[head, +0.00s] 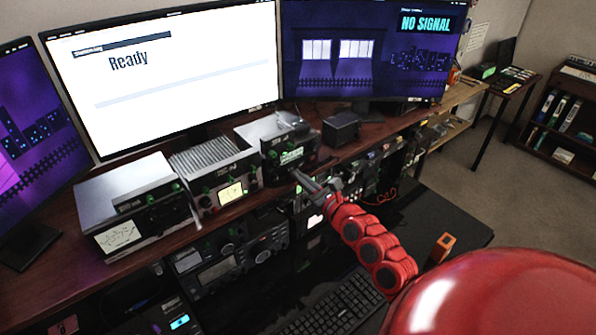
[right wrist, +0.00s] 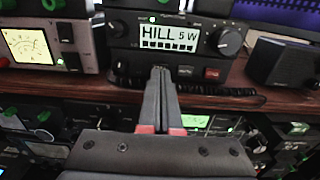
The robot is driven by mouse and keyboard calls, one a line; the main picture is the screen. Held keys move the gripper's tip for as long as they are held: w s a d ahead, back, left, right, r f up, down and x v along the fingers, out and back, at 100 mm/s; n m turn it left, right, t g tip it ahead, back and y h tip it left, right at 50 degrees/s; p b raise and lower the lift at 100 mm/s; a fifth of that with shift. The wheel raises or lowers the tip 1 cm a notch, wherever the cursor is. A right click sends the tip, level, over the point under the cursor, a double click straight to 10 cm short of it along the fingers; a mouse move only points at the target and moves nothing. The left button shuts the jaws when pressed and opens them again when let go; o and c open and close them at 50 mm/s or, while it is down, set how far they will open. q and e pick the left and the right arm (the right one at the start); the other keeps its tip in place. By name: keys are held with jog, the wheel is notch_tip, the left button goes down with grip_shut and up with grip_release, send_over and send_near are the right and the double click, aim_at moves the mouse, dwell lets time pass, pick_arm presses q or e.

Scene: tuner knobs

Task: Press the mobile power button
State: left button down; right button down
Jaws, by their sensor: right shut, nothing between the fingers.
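The mobile radio (head: 290,157) sits on the wooden shelf below the monitors. In the right wrist view its lit display (right wrist: 168,38) reads "HILL 5 W". A big round knob (right wrist: 229,41) is right of the display and a smaller knob (right wrist: 116,26) is left of it. A small red button (right wrist: 211,73) is on its lower front; I cannot tell which control is the power button. My right gripper (head: 299,176) is shut and empty, its tips (right wrist: 160,71) just in front of the radio's lower front, left of the red button. Contact cannot be told. My left gripper is not in view.
A silver radio with a lit meter (head: 230,190) stands left of the mobile radio, and a black speaker box (head: 341,128) stands right. More radio gear (head: 235,255) fills the rack below the shelf edge. A keyboard (head: 335,305) and an orange block (head: 443,247) lie on the desk.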

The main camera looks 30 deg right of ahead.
jog(key=shift+w, duration=0.5)
jog(key=shift+a+f, duration=0.1)
